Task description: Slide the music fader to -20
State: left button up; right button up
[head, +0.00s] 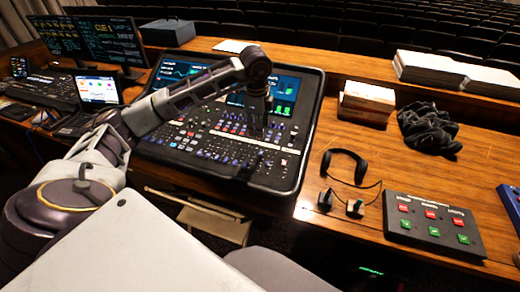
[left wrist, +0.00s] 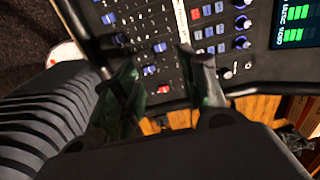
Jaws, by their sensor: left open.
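The mixing console (head: 312,110) is a dark desk with rows of faders, coloured buttons and lit screens. My left gripper (head: 257,132) points down over its right half, near the lower fader area. In the left wrist view the left gripper (left wrist: 160,72) is open, its two dark fingers apart. Blue caps (left wrist: 160,47) and a red cap (left wrist: 163,89) show between and beyond the fingers. Which one is the music fader cannot be told, as its label is not readable. Contact between fingers and any cap cannot be told. The right gripper is not in view.
A headset (head: 346,160) and a button box (head: 434,224) lie right of the console. A dark cloth (head: 430,127) and paper stacks (head: 440,72) are farther back. Monitors (head: 108,40) and a laptop (head: 97,90) stand at left. Bare wood lies right of the console.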

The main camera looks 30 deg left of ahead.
aim_at(260, 152)
pick_arm(q)
jog(key=f, duration=0.4)
jog(key=f+p, duration=0.1)
jog(key=f, duration=0.3)
jog(key=w+f, duration=0.1)
jog(key=f, duration=0.4)
jog(key=shift+w+a+p, duration=0.1)
jog(key=shift+a+p, duration=0.05)
jog(key=shift+p, duration=0.15)
grip_shut()
